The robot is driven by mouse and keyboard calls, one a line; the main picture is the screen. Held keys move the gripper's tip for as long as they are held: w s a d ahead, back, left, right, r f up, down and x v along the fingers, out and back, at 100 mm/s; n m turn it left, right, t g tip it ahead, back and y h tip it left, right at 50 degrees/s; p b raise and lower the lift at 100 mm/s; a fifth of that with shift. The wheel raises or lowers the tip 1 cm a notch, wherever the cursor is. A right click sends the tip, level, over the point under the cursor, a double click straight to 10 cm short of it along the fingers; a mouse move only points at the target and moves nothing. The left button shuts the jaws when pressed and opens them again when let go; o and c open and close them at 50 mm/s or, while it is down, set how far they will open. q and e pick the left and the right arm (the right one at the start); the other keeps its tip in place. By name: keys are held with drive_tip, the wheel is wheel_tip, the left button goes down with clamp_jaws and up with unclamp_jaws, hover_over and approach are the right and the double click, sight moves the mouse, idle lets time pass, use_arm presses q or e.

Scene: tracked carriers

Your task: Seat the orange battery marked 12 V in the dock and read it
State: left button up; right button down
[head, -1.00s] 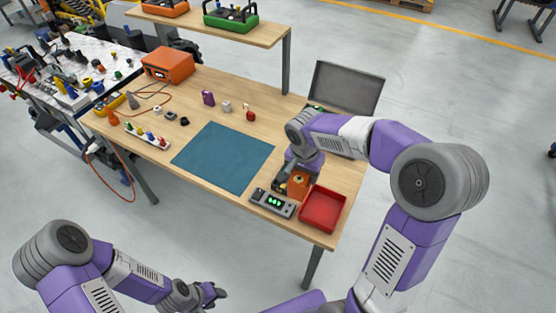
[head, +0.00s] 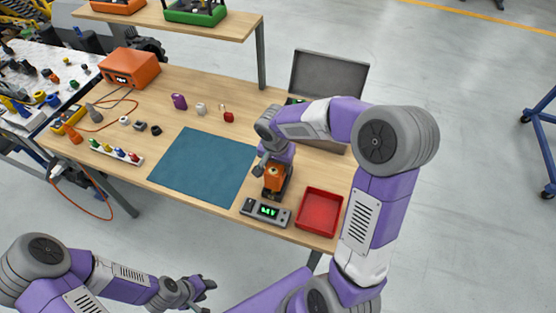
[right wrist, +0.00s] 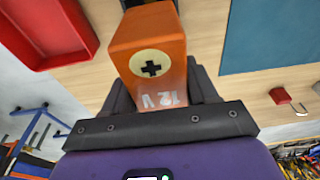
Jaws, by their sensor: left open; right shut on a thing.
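The orange battery (head: 274,179) is in my right gripper, which hangs above the right part of the wooden bench. In the right wrist view the battery (right wrist: 150,45) shows a cream disc with a black plus and an upside-down "12 V" mark. My right gripper (right wrist: 163,92) is shut on it, one dark finger on each side. The grey dock unit (head: 265,212) with a lit green display lies just in front of the battery; the digits are too small to read. Whether the battery touches anything below is hidden. My left gripper (head: 202,287) is open and empty, off the bench's front.
A red tray (head: 320,211) stands right of the dock unit, close to the bench edge. A teal mat (head: 203,167) lies to the left. A red padlock (head: 228,117), purple item (head: 179,101) and orange box (head: 130,68) sit behind. An open grey case (head: 328,75) stands at the back right.

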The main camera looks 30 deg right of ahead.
wheel_tip(320, 180, down, 4)
drive_tip(key=shift+w+f+b, duration=0.1)
drive_tip(key=shift+b, duration=0.4)
drive_tip(key=shift+f, duration=0.1)
drive_tip(key=shift+c, duration=1.6)
unclamp_jaws()
